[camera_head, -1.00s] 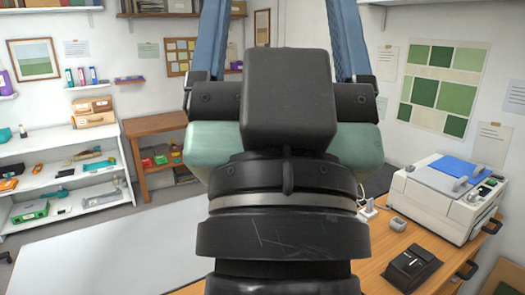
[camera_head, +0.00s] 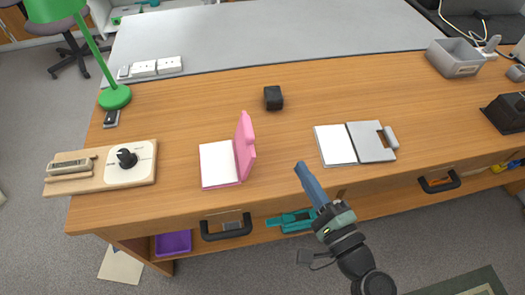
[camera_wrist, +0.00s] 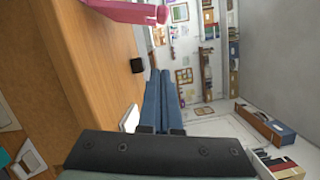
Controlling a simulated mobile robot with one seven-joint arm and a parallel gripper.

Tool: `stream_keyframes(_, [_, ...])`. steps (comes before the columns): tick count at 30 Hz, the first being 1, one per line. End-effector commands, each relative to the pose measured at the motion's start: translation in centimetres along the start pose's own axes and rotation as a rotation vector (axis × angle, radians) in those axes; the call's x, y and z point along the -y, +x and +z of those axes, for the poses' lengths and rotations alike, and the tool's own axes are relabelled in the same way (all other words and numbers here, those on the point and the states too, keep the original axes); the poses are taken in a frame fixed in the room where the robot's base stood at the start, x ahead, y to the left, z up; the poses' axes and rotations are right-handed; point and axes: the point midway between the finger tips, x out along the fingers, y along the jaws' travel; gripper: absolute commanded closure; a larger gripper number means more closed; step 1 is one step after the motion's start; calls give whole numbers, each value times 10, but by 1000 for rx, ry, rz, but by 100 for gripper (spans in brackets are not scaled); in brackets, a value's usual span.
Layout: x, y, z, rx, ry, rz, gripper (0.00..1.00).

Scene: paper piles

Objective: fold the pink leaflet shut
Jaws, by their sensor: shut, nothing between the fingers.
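The pink leaflet (camera_head: 245,148) lies on the wooden desk, left of centre in the head view. Its white page (camera_head: 218,164) lies flat on the left, and its pink cover stands about upright along the right side of that page. In the wrist view the pink cover (camera_wrist: 125,10) shows at the top edge, partly cut off. My gripper (camera_head: 302,168) is shut and empty, at the desk's front edge, to the right of the leaflet and apart from it. The gripper's blue fingers also show pressed together in the wrist view (camera_wrist: 160,80).
A second open leaflet with a grey cover (camera_head: 371,142) lies right of the pink one. A black cube (camera_head: 273,97) sits behind, between them. A wooden board with a dial (camera_head: 102,169) and a green lamp (camera_head: 115,97) stand left. Bare desk separates the two leaflets.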

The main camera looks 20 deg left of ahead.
Motion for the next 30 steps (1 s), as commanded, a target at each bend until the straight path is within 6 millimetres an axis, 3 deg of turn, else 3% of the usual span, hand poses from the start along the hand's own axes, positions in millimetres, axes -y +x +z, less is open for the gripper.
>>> stream_keyframes(5, [-2,11,1,7,21,-11,100])
stream_keyframes(18, [-1,101,2,7,17,-8,100])
stream_keyframes(24, [0,106,30,5,16,-7,100])
stream_keyframes(30, [0,108,40,3,16,-8,100])
